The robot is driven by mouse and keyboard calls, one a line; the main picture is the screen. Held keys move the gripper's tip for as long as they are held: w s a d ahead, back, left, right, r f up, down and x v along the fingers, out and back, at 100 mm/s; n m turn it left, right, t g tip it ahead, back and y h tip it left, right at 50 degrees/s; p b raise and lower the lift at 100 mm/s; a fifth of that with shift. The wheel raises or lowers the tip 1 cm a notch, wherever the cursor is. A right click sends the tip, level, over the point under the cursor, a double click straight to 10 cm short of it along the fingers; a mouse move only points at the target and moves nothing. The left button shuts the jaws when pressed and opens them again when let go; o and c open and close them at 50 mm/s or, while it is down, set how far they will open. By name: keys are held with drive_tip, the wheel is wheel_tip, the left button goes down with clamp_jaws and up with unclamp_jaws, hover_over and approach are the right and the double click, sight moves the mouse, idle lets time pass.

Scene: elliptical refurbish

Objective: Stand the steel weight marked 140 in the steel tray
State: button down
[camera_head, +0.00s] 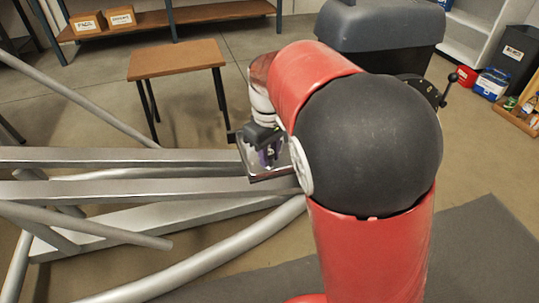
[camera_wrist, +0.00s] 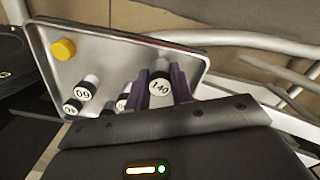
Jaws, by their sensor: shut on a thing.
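The steel weight marked 140 (camera_wrist: 160,87) is a short cylinder with a white numbered face and a dark band. My gripper (camera_wrist: 160,80) is shut on it, with a purple finger on either side. Behind it in the wrist view lies the steel tray (camera_wrist: 112,52), a shallow grey tray with a raised rim. The weight is over or in the tray; I cannot tell whether it touches the floor. In the head view my gripper (camera_head: 268,150) is at the tray (camera_head: 274,176), with the weight not clearly visible.
In the tray are a yellow piece (camera_wrist: 64,49), a weight that seems marked 60 (camera_wrist: 84,92), a smaller weight (camera_wrist: 72,106) and another weight (camera_wrist: 123,102) partly hidden beside my left finger. Grey metal beams (camera_head: 120,188) run around the tray. A wooden table (camera_head: 176,58) stands behind.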

drive_tip(key=c, duration=1.2)
unclamp_jaws()
wheel_tip(320, 180, up, 12)
drive_tip(key=p, duration=0.3)
drive_tip(key=s+d+m+t+y, duration=0.2)
drive_tip(key=s+d+m, duration=0.2)
drive_tip(key=s+d, duration=0.45)
drive_tip(key=s+d+f+m+t+h, duration=0.1)
drive_tip(key=s+d+f+m+t, duration=0.1)
drive_tip(key=s, duration=0.4)
drive_tip(key=s+d+f+m+t, duration=0.1)
drive_tip(key=s+d+m, duration=0.1)
drive_tip(key=s, duration=0.3)
drive_tip(key=shift+s+d+f+t+h, duration=0.35)
drive_tip(key=shift+d+t+h, duration=0.05)
drive_tip(key=shift+d, duration=0.25)
wheel_tip(320, 180, up, 5)
drive_tip(key=p, duration=0.5)
drive_tip(key=shift+r, duration=0.2)
